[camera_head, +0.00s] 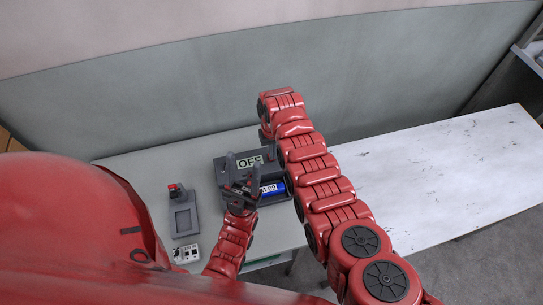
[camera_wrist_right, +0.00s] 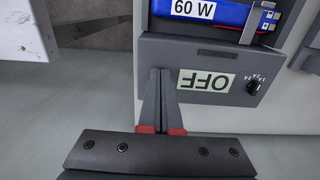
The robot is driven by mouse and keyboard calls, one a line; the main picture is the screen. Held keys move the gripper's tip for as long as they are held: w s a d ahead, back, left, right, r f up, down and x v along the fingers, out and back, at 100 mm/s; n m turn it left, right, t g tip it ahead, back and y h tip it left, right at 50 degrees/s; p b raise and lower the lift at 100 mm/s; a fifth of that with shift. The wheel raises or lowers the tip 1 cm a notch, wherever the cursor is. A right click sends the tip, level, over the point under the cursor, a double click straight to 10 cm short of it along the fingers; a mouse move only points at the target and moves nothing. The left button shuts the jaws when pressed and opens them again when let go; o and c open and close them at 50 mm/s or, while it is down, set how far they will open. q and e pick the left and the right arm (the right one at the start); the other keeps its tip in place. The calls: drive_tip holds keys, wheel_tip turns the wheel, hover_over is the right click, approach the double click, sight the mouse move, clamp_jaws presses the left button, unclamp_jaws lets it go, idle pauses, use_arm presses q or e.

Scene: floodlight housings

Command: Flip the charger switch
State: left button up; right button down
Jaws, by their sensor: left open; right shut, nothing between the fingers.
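The dark grey charger (camera_head: 223,171) stands on the grey table and carries a lit OFF display (camera_head: 250,162). My right gripper (camera_wrist_right: 160,72) is shut and empty at the panel, left of the display; contact is unclear. In the head view my right arm hides it. My left gripper (camera_head: 248,160) is open over the charger; whether it touches the battery is unclear.
Left of the charger, a dark grey device with a red top part (camera_head: 183,218) stands on the table. A worn white table (camera_head: 440,165) extends to the right, largely bare. A grey wall panel (camera_head: 150,110) rises behind.

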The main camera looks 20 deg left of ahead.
sight(273, 162)
drive_tip(key=shift+f, duration=0.1)
idle(0.3)
drive_tip(key=shift+f+b, duration=0.9)
drive_tip(key=shift+r+p, duration=0.65)
drive_tip(key=shift+r, duration=0.2)
wheel_tip(273, 162, up, 4)
drive_tip(key=shift+r+p, duration=0.25)
drive_tip(key=shift+p, duration=0.95)
drive_tip(key=shift+r, duration=0.45)
